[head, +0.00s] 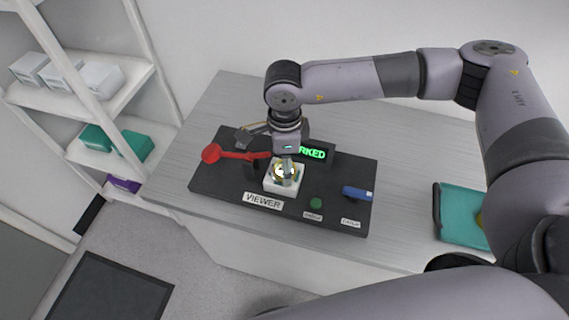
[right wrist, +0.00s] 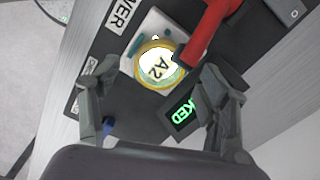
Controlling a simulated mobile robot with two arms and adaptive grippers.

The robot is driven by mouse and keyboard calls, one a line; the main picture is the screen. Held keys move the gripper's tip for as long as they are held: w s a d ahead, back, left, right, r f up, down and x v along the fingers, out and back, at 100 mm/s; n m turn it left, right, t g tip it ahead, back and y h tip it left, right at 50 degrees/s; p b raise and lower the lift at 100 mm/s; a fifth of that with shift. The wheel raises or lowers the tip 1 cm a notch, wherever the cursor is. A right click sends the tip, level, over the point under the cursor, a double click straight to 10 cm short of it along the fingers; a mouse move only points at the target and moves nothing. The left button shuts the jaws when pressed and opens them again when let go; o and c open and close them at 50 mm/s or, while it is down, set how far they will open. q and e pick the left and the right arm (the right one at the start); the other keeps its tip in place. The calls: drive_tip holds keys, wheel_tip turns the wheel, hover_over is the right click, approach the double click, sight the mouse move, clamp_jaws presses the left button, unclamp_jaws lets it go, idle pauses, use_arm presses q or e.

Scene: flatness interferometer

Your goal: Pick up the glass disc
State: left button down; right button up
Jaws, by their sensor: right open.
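The glass disc (right wrist: 157,62), pale with a yellow rim and the mark "A2", lies on a white square block (right wrist: 133,67) of the viewer. In the head view the disc (head: 280,171) is partly hidden by my right gripper (head: 288,168), which points down over it. In the right wrist view the gripper's two fingers stand wide apart (right wrist: 158,95), with nothing between their tips; the disc appears just beyond them. Whether the fingertips reach down to the disc's height, I cannot tell. My left gripper is not in view.
The red part (right wrist: 206,38) lies close beside the disc. A teal tray (head: 457,218) is at right; shelves (head: 100,55) stand left.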

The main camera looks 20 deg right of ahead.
drive_tip(key=shift+f, duration=0.8)
drive_tip(key=shift+c, duration=0.4)
drive_tip(key=c, duration=1.2)
